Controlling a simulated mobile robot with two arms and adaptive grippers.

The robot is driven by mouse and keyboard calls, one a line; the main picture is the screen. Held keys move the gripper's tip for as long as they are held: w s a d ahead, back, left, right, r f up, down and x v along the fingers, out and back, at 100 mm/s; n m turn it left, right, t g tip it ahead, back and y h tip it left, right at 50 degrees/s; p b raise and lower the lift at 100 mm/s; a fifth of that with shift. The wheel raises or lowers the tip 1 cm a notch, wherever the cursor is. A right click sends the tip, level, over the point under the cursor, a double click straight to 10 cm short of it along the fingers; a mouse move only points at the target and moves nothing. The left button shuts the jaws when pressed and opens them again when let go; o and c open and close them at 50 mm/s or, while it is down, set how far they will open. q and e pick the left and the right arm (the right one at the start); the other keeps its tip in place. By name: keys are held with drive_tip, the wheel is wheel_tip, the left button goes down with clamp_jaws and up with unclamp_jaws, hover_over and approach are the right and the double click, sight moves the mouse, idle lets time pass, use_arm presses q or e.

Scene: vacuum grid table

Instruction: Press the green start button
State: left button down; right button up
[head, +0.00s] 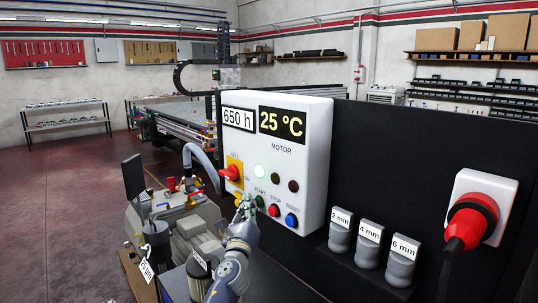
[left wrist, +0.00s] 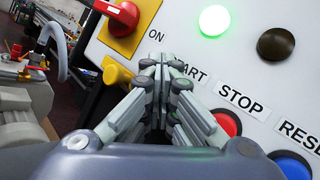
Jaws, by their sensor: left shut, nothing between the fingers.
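The white control box (head: 318,130) carries a small green start button (head: 260,201) under the word START. The red stop button (head: 274,210) and the blue reset button (head: 292,220) sit to its right. My left gripper (head: 246,203) is shut and empty, with its fingertips close to the box at the green button. I cannot tell whether they touch it. In the left wrist view the closed fingers (left wrist: 168,72) cover the first letters of START and hide the green button. A round lamp (left wrist: 214,20) above glows bright green-white. My right gripper is out of view.
A red rotary switch (head: 231,172) on a yellow plate is left of the button. Three grey labelled holders (head: 369,246) and a red plug (head: 472,219) are to the right. A machine with a hose (head: 203,160) stands at the left.

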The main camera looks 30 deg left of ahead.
use_arm(q)
drive_tip(key=shift+s, duration=0.15)
drive_tip(key=s+a+p, duration=0.2)
drive_tip(key=s, duration=0.3)
drive_tip(key=shift+s+a, duration=0.2)
drive_tip(key=shift+s, duration=0.1)
drive_tip(key=shift+f, duration=0.1)
idle(0.9)
